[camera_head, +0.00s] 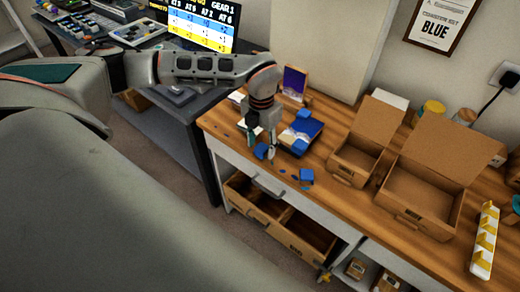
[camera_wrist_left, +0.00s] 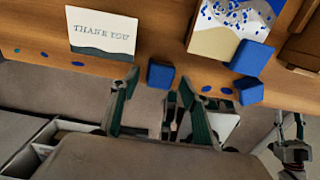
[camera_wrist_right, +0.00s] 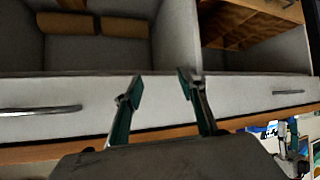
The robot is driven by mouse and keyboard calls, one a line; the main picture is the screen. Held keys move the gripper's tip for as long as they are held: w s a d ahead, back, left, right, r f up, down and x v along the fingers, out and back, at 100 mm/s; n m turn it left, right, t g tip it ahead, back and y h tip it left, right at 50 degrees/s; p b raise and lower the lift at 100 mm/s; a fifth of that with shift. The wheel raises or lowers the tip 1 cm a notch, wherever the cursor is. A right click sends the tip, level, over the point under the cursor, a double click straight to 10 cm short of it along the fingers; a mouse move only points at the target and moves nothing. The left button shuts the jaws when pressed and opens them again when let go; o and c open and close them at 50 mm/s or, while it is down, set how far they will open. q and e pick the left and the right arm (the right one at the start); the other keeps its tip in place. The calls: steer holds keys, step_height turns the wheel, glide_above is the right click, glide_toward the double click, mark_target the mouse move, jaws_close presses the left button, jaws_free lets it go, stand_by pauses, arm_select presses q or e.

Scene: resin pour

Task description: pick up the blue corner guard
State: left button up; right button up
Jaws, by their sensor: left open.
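Several small blue block-like pieces that look like corner guards lie along the wooden bench's front edge. One blue corner guard (camera_head: 260,151) is at my left gripper (camera_head: 262,146). In the left wrist view this corner guard (camera_wrist_left: 160,75) shows between and just beyond the open fingers (camera_wrist_left: 158,84); I see no grip on it. A second blue piece (camera_wrist_left: 249,91) lies at the bench edge to the right, and a third (camera_wrist_left: 251,57) is on the corner of a tray. My right gripper (camera_wrist_right: 160,82) is open and empty in front of a white drawer front.
Open cardboard boxes (camera_head: 356,160) (camera_head: 419,203) stand to the right. An open drawer (camera_head: 301,239) juts out below. Blue spots mark the bench front.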

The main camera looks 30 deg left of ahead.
arm_select(q)
steer(key=c, duration=0.8)
steer(key=shift+c, duration=0.3)
